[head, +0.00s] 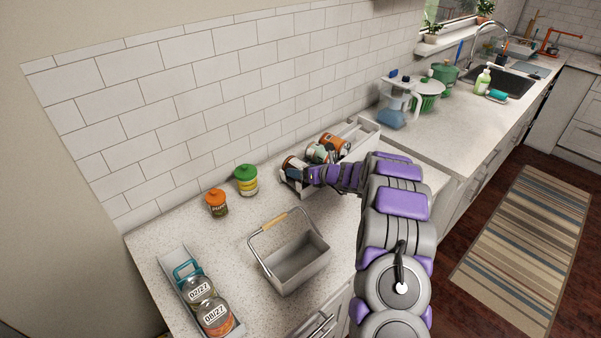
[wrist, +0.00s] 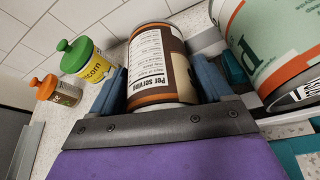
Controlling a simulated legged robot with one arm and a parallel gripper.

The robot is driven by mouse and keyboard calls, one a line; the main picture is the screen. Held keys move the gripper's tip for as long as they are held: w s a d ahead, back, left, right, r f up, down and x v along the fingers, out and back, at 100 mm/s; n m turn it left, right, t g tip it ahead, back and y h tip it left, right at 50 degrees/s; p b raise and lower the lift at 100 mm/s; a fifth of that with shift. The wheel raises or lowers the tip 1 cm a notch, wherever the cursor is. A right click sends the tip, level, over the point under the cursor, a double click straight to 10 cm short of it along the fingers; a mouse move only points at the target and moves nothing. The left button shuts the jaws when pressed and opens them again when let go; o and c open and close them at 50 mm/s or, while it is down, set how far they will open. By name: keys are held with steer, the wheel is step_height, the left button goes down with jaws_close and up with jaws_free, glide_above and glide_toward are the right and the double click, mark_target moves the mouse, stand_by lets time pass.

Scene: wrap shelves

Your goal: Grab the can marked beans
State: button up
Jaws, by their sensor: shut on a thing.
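My gripper (wrist: 160,85) is shut on a brown and white can (wrist: 156,62) with an orange rim. The blue fingers press its two sides. The side facing the wrist camera carries a "Per serving" table; no word beans is readable. In the head view my gripper (head: 305,174) is at the back of the counter, and the can (head: 290,165) shows partly beside it. A larger-looking white, green and orange can (wrist: 275,45) is right of my gripper in the wrist view, its name cut off. I cannot tell whether the held can touches the surface below.
A green-lidded yellow jar (head: 246,181) and an orange-lidded jar (head: 216,204) stand left of my gripper. A grey handled basket (head: 296,262) is in front. A tray (head: 172,262) holds dated jars at the lower left. More cans (head: 333,146) stand by a grey bin (head: 362,130).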

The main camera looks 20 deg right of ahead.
steer(key=shift+a, duration=0.4)
steer(key=shift+c, duration=2.2)
steer(key=shift+d+r, duration=0.1)
steer(key=shift+d, duration=0.1)
steer(key=shift+r, duration=0.15)
